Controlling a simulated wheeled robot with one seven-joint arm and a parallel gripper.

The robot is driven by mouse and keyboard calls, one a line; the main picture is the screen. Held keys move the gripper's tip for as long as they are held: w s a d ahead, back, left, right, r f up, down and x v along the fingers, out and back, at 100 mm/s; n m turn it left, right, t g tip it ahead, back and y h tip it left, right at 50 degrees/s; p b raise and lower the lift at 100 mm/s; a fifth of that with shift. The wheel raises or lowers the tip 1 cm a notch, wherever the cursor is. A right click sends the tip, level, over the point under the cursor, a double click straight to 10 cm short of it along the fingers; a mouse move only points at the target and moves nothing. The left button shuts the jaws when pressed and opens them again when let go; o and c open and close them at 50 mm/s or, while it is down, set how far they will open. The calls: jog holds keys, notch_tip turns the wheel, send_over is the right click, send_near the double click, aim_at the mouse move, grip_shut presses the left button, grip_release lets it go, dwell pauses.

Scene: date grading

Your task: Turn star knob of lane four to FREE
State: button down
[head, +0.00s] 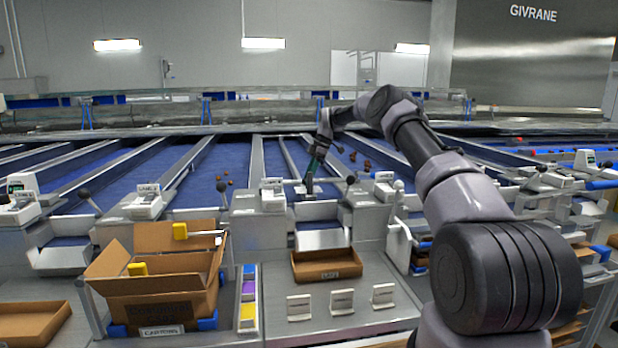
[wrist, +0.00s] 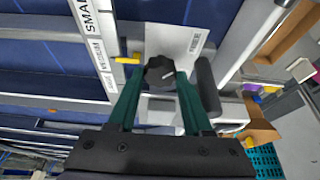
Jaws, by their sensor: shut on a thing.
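In the wrist view a black star knob (wrist: 159,72) sits on a pale plate between the two dark green fingers of my gripper (wrist: 161,80). The fingers are shut on it, one on each side. A white line shows on the knob. A yellow piece (wrist: 127,60) sticks out to its left. A small label (wrist: 196,41) is on the plate; its print is too small to read, so I cannot tell FREE or the lane number. In the head view my gripper (head: 309,182) is at the front end of a blue lane (head: 284,160); the knob is too small to make out.
Black-knobbed levers (head: 221,186) and scale-like boxes (head: 272,194) stand near my gripper. In the wrist view a dark rounded bar (wrist: 208,87) is close to the right finger. An open carton (head: 160,290) and a shallow brown tray (head: 326,265) are in front. Several dates (head: 367,163) lie on the lanes.

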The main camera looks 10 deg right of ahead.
jog(key=shift+c, duration=1.6)
grip_release()
jog(key=v, duration=1)
jog(key=shift+d+r, duration=0.2)
jog(key=shift+r, duration=0.1)
